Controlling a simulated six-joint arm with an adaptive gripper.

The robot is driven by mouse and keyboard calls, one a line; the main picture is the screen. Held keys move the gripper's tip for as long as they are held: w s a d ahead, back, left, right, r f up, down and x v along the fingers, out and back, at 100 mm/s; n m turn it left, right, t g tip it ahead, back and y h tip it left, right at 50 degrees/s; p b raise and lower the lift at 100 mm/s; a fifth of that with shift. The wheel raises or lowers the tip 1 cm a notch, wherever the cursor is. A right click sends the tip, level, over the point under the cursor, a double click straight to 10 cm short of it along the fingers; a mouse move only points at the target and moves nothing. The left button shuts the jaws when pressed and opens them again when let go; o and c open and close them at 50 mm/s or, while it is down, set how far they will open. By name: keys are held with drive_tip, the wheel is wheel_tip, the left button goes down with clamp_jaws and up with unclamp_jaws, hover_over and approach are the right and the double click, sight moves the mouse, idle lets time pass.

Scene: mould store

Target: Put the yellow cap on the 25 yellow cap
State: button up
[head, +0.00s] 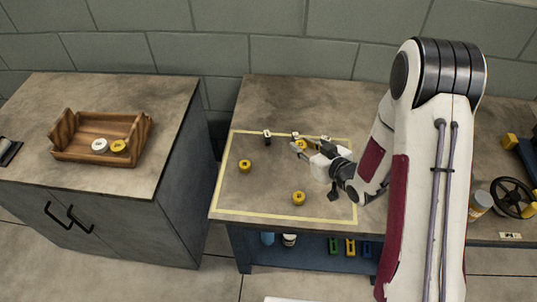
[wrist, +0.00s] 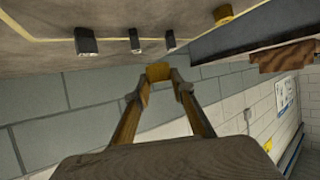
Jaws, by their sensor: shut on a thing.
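My gripper (wrist: 158,84) is shut on a yellow cap (wrist: 158,72), pinched between the fingertips. In the head view this held cap (head: 301,144) shows at my gripper (head: 303,149), over the back part of the taped area. Whether it is clear of the table cannot be told. A second yellow cap (head: 245,166) stands at the left of the taped area, and a third yellow cap (head: 299,198) stands near its front. One yellow cap (wrist: 223,14) also shows in the wrist view. No number 25 is readable on any cap.
Several small dark blocks (head: 267,137) stand along the back tape line; three show in the wrist view (wrist: 135,40). A wooden tray (head: 78,153) on the left cabinet holds a white piece (head: 99,146) and a yellow piece (head: 118,146). A black handwheel (head: 513,198) lies at right.

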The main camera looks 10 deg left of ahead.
drive_tip(key=s+a+r, duration=0.1)
drive_tip(key=a+r, duration=0.2)
drive_tip(key=a, duration=1.4)
drive_tip(key=shift+s, duration=0.4)
drive_tip(key=shift+a, duration=0.1)
drive_tip(key=shift+f, duration=0.15)
hover_over(247, 167)
drive_tip(key=shift+f, duration=2.8)
drive_tip(key=shift+f, duration=0.1)
drive_tip(key=shift+f, duration=2)
drive_tip(key=shift+f, duration=0.15)
